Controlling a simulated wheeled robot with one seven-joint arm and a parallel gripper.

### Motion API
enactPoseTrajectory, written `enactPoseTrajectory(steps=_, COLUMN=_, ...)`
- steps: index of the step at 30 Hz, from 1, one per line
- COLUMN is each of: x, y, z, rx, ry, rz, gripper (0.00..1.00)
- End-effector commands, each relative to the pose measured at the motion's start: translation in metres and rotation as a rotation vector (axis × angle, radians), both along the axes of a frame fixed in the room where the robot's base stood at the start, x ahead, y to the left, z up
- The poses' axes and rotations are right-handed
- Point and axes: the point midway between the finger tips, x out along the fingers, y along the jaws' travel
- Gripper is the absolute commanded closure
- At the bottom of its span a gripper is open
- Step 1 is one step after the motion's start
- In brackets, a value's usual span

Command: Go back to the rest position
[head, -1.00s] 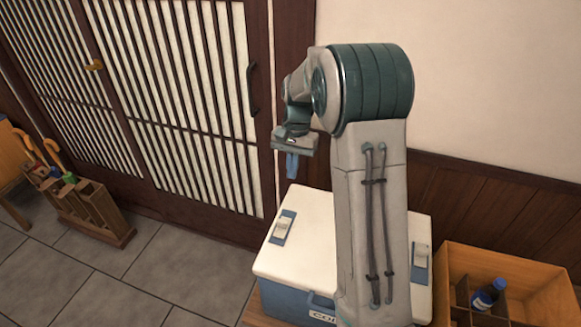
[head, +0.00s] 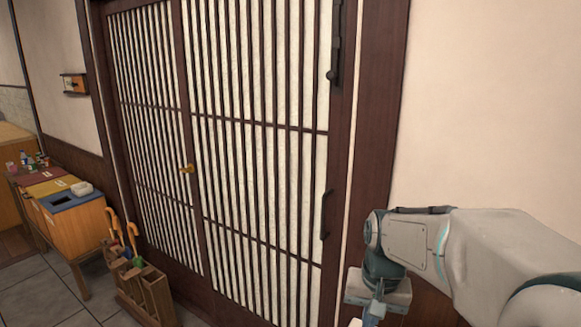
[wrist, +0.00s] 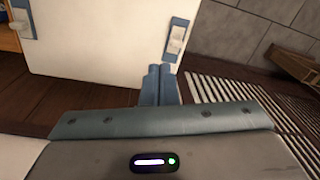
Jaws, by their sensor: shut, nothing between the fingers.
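My gripper (head: 374,314) is at the lower right of the head view, in front of the right door post, pointing down. In the wrist view its two blue fingers (wrist: 158,84) are together and hold nothing. Beyond the fingertips in the wrist view is the white lid of a cooler (wrist: 105,40) with pale latches on blue mounts. The fingers are apart from the lid as far as I can tell. My forearm reaches in from the right edge of the head view.
A lattice sliding door (head: 255,150) fills the middle. An umbrella stand (head: 140,290) holds several umbrellas at the lower left. Grey floor tiles (head: 50,295) are clear at the lower left.

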Motion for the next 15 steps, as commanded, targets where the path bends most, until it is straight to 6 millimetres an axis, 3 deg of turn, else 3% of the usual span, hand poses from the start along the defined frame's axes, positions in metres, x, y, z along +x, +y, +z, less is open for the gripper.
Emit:
enactPoseTrajectory(steps=9, x=-0.071, y=0.003, z=0.016, rx=-0.044, ry=-0.128, rz=0.147, gripper=1.00)
enactPoseTrajectory(steps=15, x=-0.101, y=0.003, z=0.014, rx=-0.067, ry=-0.184, rz=0.215, gripper=1.00)
